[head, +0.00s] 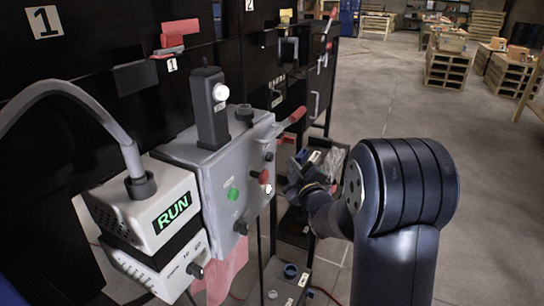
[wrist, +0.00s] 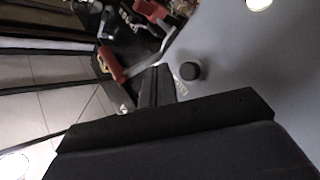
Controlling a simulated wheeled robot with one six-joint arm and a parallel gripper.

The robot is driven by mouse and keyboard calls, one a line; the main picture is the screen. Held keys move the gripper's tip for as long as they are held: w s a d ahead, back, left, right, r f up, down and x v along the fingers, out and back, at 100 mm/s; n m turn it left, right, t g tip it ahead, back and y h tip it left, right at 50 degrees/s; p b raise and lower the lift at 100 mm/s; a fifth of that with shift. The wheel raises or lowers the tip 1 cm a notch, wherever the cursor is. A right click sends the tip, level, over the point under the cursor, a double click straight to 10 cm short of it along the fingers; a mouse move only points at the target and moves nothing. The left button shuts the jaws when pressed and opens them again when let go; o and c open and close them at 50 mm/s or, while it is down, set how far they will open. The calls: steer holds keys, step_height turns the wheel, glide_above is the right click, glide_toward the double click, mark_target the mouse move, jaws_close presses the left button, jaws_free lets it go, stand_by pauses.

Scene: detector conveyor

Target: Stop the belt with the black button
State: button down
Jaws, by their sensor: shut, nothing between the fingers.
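A grey control box (head: 218,168) in the head view carries a green button (head: 233,193), a red button (head: 264,176), a small black button (head: 268,157) above the red one and a black knob (head: 240,227) below the green one. My gripper (head: 297,177) is just right of the box, near its button face. In the wrist view a round black button (wrist: 190,71) stands on a grey surface, right of my shut, empty fingers (wrist: 160,72). A gap shows between them in the picture. I cannot tell which of the black controls this is.
A display reading RUN (head: 173,212) sits on a pale unit left of the box. A black post (head: 210,108) with a white lamp stands on top. A red handle (head: 292,118) juts out at the upper right. Open floor (head: 390,100) lies behind my arm.

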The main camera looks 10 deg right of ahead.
mark_target(271, 157)
steer(key=shift+w+a+b, duration=0.4)
steer(key=shift+w+a, duration=0.05)
steer(key=shift+a, duration=0.2)
steer(key=shift+w+a+b, duration=0.35)
steer(key=shift+w+a, duration=0.05)
steer(key=shift+a, duration=0.2)
steer(key=shift+w+a+f, duration=0.1)
stand_by(1.1)
steer(key=shift+w+a+b, duration=0.15)
steer(key=shift+a+b, duration=0.1)
steer(key=shift+b, duration=0.25)
steer(key=shift+w+a+b, duration=0.25)
steer(key=shift+a+b, duration=0.1)
steer(key=shift+a, duration=0.05)
stand_by(0.5)
steer(key=shift+d, duration=0.15)
steer(key=shift+s+d+b, duration=0.4)
steer(key=shift+s+d, duration=0.1)
steer(key=shift+d, duration=0.1)
